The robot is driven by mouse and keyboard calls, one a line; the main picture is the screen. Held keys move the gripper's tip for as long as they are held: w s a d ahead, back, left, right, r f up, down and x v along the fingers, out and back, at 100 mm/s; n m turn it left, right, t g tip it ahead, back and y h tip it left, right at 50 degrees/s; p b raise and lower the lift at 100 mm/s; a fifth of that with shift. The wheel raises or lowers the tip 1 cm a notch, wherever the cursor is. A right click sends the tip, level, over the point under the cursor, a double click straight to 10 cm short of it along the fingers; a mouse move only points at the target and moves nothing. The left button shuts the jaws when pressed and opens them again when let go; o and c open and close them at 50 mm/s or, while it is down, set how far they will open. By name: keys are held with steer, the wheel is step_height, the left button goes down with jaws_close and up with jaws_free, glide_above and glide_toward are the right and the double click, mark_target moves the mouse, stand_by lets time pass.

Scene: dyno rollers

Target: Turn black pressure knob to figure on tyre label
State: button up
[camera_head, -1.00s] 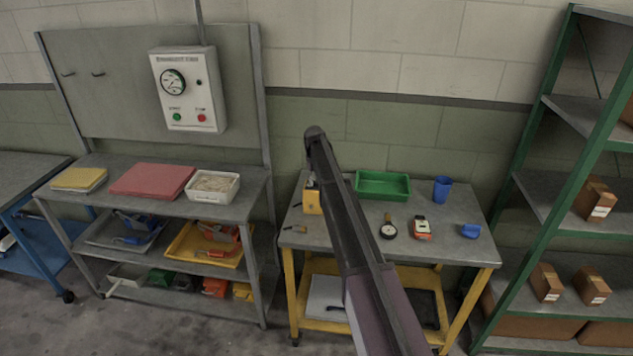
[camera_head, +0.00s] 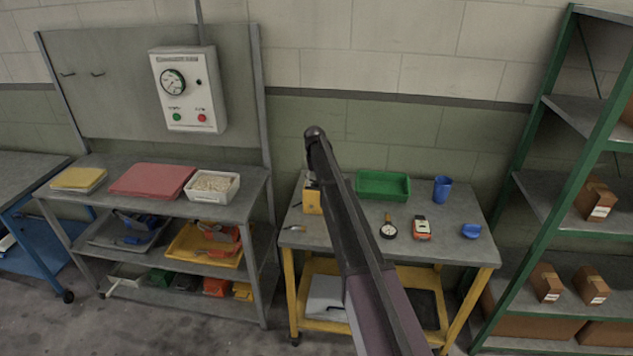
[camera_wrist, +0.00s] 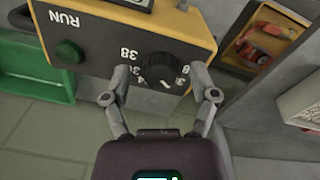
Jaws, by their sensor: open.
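The black pressure knob (camera_wrist: 160,68) sits on the front of a yellow box (camera_wrist: 100,30), seen upside down in the wrist view. White figures ring the knob; 38 is readable, while others are partly hidden or blurred. A pale mark shows near the knob's lower edge. My gripper (camera_wrist: 160,71) is open, with one finger on each side of the knob; I cannot tell whether either touches it. In the head view the yellow box (camera_head: 312,202) stands at the table's left, partly behind my arm, its knob not visible. I cannot make out a tyre label.
A green button (camera_wrist: 68,53) marked RUN is beside the knob. On the table (camera_head: 440,249) are a green tray (camera_head: 383,186), a blue cup (camera_head: 442,189), a round gauge (camera_head: 388,231) and an orange-and-white device (camera_head: 421,228). A wall-side control box (camera_head: 188,89) is at left.

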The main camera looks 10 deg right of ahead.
mark_target(316, 182)
steer(key=shift+n, duration=0.4)
steer(key=shift+n, duration=1.5)
steer(key=n, duration=0.3)
steer(key=shift+r+n, duration=0.1)
steer(key=shift+n, duration=0.2)
step_height(316, 182, up, 14)
steer(key=p, duration=1.4)
steer(key=s+f+m+b, duration=0.2)
steer(key=s+f+b, duration=0.3)
steer(key=s, duration=0.6)
steer(key=s+f+m+b, duration=0.1)
steer(key=s+f+b, duration=0.4)
steer(key=s, duration=0.6)
steer(key=s+f+m+b, duration=0.2)
steer(key=s+f+b, duration=0.3)
steer(key=s, duration=0.6)
steer(key=shift+f+m+b, duration=0.3)
steer(key=shift+f, duration=0.1)
steer(key=shift+a, duration=0.1)
steer(key=s+m, duration=0.2)
steer(key=s, duration=1)
steer(key=shift+s, duration=0.3)
